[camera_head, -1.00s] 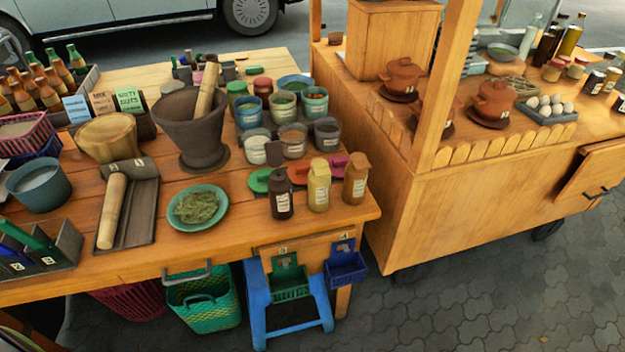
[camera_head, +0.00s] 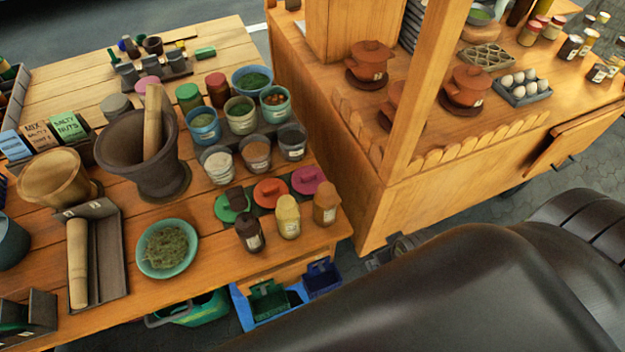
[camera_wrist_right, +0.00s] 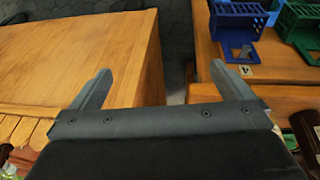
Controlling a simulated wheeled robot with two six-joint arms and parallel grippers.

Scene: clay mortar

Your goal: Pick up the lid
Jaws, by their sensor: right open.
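Three flat round lids lie on the stall table in the head view: a green lid (camera_head: 232,206), an orange-red lid (camera_head: 270,191) and a magenta lid (camera_head: 307,180). They are in a row between the sauce cups and the small bottles. Lidded clay pots (camera_head: 371,60) stand on the cart, one more (camera_head: 467,84) nearer. My right arm crosses the lower right of the head view. My right gripper (camera_wrist_right: 162,85) is open and empty in the wrist view, by the gap between cart and table, apart from any lid. My left gripper is not in view.
A mortar with pestle (camera_head: 145,160), a green plate of herbs (camera_head: 168,248) and several cups (camera_head: 256,152) crowd the table. Three bottles (camera_head: 288,216) stand in front of the lids. A cart post (camera_head: 417,90) rises upright. Blue and green baskets (camera_wrist_right: 237,20) hang at the table front.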

